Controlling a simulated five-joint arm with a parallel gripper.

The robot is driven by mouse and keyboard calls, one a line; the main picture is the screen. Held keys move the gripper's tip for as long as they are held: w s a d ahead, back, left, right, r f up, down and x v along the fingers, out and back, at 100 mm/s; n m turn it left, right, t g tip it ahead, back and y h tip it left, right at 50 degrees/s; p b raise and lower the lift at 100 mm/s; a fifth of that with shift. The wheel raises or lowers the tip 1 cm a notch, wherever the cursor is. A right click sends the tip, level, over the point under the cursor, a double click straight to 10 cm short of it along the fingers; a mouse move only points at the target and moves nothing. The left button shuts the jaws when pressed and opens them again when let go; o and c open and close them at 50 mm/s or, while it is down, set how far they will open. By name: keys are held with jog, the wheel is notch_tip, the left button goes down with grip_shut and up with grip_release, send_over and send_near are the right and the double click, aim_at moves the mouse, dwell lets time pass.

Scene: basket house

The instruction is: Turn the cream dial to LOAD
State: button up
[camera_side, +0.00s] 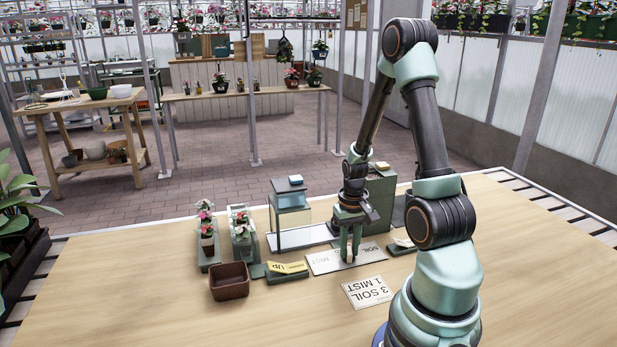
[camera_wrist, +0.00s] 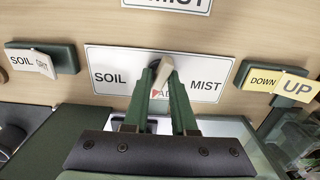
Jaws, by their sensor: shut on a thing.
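The cream dial (camera_wrist: 165,70) stands on a white label plate (camera_wrist: 105,58) in the wrist view. The plate reads SOIL at left and MIST at right. A third word between them is mostly covered by my fingers, with a small red mark beside it. My gripper (camera_wrist: 160,76) has its two green fingers closed around the dial. In the side view my gripper (camera_side: 350,251) reaches down to the same plate (camera_side: 323,263), and the dial is largely hidden there. I cannot tell which word the dial points at.
A SOIL switch block (camera_wrist: 45,62) and a yellow DOWN/UP block (camera_wrist: 275,82) flank the plate. A "3 SOIL 1 MIST" card (camera_side: 368,292) lies in front. A brown box (camera_side: 229,283) and potted flowers (camera_side: 207,240) stand left. The table's front left is clear.

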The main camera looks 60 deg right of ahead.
jog(key=n, duration=0.3)
jog(key=o, duration=1.4)
jog(key=shift+o, duration=0.2)
jog(key=shift+r, duration=0.1)
jog(key=shift+r, duration=3.4)
jog(key=w+a+r+n+t, duration=0.2)
jog(key=w+a+r+n, duration=0.1)
jog(key=a+r, duration=0.5)
jog(key=w+a+r+n+t, duration=0.3)
jog(key=a+r, duration=0.5)
jog(key=a, duration=0.6)
jog(key=shift+w+r+t, duration=0.2)
jog(key=shift+r+t, duration=0.1)
jog(key=shift+r, duration=0.05)
